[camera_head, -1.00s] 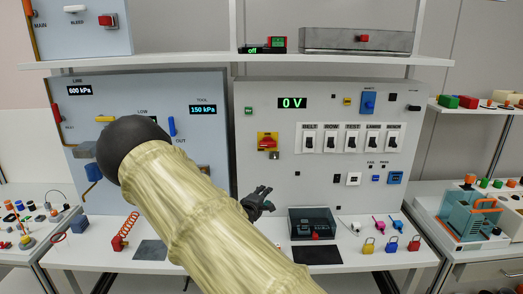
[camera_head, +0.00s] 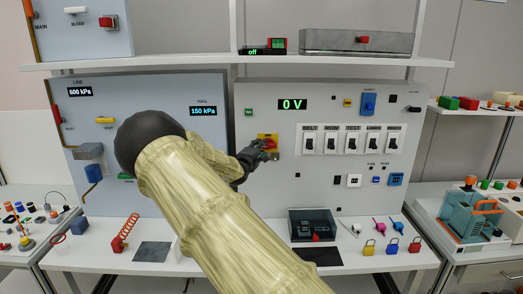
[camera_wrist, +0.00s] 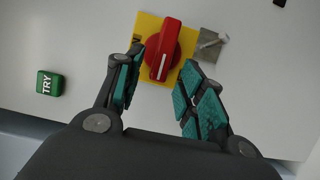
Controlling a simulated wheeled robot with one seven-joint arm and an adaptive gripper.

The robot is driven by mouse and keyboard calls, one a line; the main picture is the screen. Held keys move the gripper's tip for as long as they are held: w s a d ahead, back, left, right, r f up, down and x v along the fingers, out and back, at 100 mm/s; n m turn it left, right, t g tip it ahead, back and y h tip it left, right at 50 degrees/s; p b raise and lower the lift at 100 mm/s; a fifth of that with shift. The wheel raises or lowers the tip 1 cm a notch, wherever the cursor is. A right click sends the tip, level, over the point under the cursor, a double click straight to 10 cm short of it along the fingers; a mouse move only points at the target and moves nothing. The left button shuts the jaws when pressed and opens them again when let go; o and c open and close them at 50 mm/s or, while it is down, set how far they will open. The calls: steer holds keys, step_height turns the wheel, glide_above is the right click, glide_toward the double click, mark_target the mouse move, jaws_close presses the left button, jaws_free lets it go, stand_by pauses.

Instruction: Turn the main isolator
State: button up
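The main isolator is a red rotary knob (camera_wrist: 163,50) with a white pointer line, on a yellow plate (camera_wrist: 147,26) on the grey electrical panel. In the head view the red knob (camera_head: 270,144) is partly covered by my gripper (camera_head: 257,155). In the wrist view my gripper (camera_wrist: 156,92) is open, with one teal-padded finger at the lower left of the knob and one at its lower right. The knob lies just ahead of the gap between the fingertips. I cannot tell whether either finger touches it. A metal hasp (camera_wrist: 208,44) is beside the plate.
A green TRY button (camera_wrist: 49,84) is left of the isolator. The panel display (camera_head: 292,104) reads 0 V. Several breaker switches (camera_head: 351,141) are to the right. Padlocks (camera_head: 391,245) and a dark box (camera_head: 313,225) are on the bench below. A shelf (camera_head: 240,60) runs above.

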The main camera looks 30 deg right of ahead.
steer(key=shift+x, duration=1.25)
